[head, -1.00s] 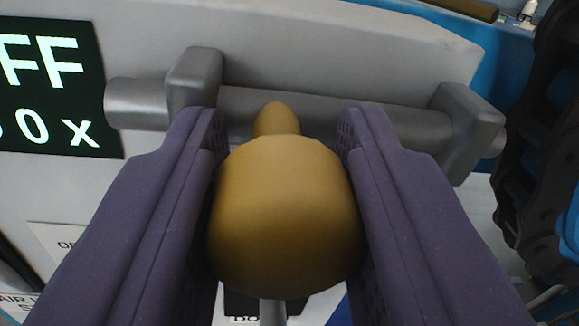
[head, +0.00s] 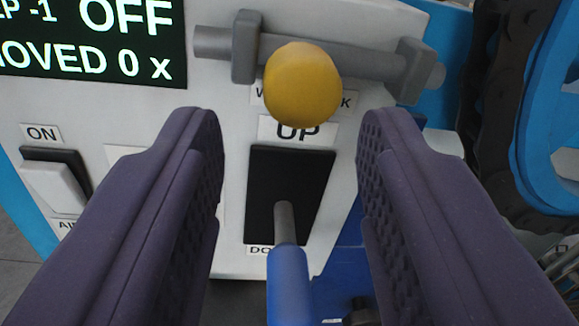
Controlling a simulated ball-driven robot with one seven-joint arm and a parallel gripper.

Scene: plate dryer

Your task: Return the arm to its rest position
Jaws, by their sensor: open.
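My gripper (head: 290,125) is open in the head view, its two purple fingers wide apart with nothing between the pads. A yellow knob (head: 302,85) shows ahead of the fingertips, in front of a grey bar. Below it, a grey lever rod (head: 286,222) with a blue sleeve (head: 289,285) comes out of a black slotted plate (head: 282,170) labelled UP above and DO... below. The rest position of the arm is not shown.
A grey handle bar (head: 350,60) runs across the white panel (head: 215,100). A display (head: 100,45) reading OFF is at the upper left. A white rocker switch (head: 52,187) marked ON is at the left. A dark cable chain (head: 490,90) and blue structure (head: 550,130) are at the right.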

